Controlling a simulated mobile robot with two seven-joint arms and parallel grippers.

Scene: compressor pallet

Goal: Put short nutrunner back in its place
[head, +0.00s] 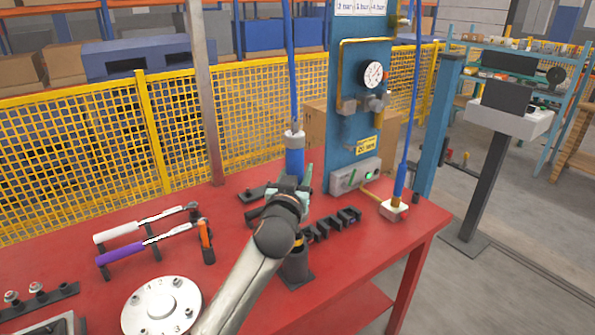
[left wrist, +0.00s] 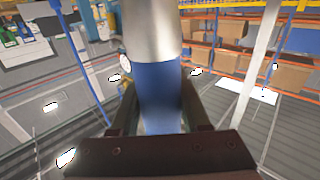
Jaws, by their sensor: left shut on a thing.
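The short nutrunner (head: 294,160) is a blue cylinder with a silver-grey top, hanging upright on a blue hose over the red table. My left gripper (head: 291,184) is shut around its lower blue part. In the left wrist view the blue body (left wrist: 158,95) with its silver section stands between my two dark fingers (left wrist: 160,125). The nutrunner's lower end is hidden behind my gripper and wrist. A dark cylindrical holder (head: 297,264) on a flat base stands just beyond my forearm, partly covered by it. My right gripper is in neither view.
A second blue tool (head: 399,182) on a hose stands in a pale block at the right. A black slotted rack (head: 333,224) is beside my wrist. A blue gauge panel (head: 358,100) rises behind. Torque wrenches (head: 150,238) and a round white flange (head: 160,305) are left.

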